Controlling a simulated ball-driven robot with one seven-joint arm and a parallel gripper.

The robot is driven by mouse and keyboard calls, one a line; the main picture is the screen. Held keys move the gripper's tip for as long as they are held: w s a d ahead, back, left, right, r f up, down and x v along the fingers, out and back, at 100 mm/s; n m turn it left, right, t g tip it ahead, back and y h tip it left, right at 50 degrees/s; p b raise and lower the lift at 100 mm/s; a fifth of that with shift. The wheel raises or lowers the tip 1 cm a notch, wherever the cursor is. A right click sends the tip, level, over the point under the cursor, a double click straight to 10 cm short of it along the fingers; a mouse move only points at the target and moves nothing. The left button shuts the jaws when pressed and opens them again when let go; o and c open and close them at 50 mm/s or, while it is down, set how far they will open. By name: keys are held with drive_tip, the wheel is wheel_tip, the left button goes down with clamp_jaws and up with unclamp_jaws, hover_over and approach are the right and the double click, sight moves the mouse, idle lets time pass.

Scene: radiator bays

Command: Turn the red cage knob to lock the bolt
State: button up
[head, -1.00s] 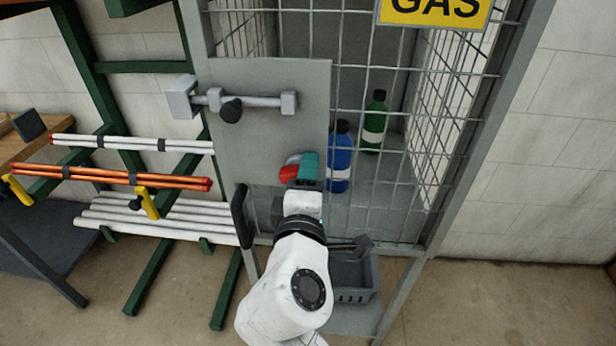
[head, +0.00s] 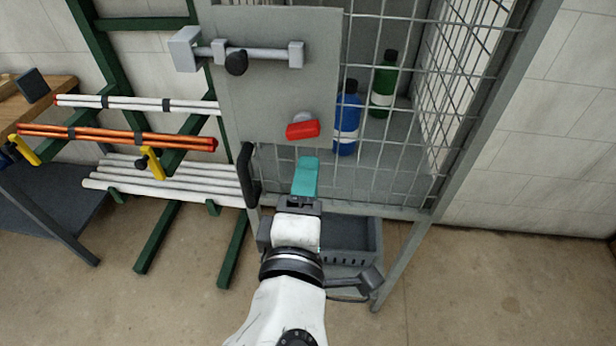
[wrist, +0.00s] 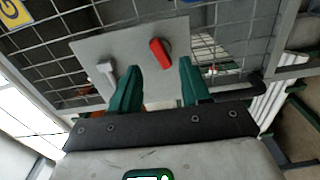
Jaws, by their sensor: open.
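The red knob (head: 303,130) sits on the grey plate (head: 275,95) of the cage door, with its handle lying nearly level and slightly tilted. The grey bolt (head: 268,53) with a black ball handle (head: 236,62) runs across the plate's upper part into a block at the left. My gripper (head: 306,165) is below the knob, apart from it, with teal fingers. In the wrist view, my open gripper (wrist: 159,70) has the red knob (wrist: 161,52) beyond and between its fingertips, with nothing held. The bolt partly shows there, left of the knob.
A blue bottle (head: 347,125) and a green bottle (head: 383,85) stand inside the mesh cage. A black door handle (head: 248,175) is left of my gripper. A grey crate (head: 350,240) is below the cage. A rack with orange pipes (head: 120,138) stands left.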

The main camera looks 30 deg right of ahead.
sight(301, 136)
drive_tip(key=shift+r, duration=0.1)
drive_tip(key=w+d+n+p, duration=0.1)
drive_tip(key=w+p, duration=0.1)
drive_tip(key=w, duration=0.1)
drive_tip(key=w+d+n+p, duration=0.1)
drive_tip(key=w+p, duration=0.2)
drive_tip(key=w+d+n+p, duration=0.1)
drive_tip(key=w+d+p, duration=0.1)
drive_tip(key=w+p, duration=0.1)
drive_tip(key=shift+w+n, duration=0.25)
drive_tip(key=shift+n, duration=0.05)
idle(0.4)
drive_tip(key=shift+c, duration=0.5)
clamp_jaws()
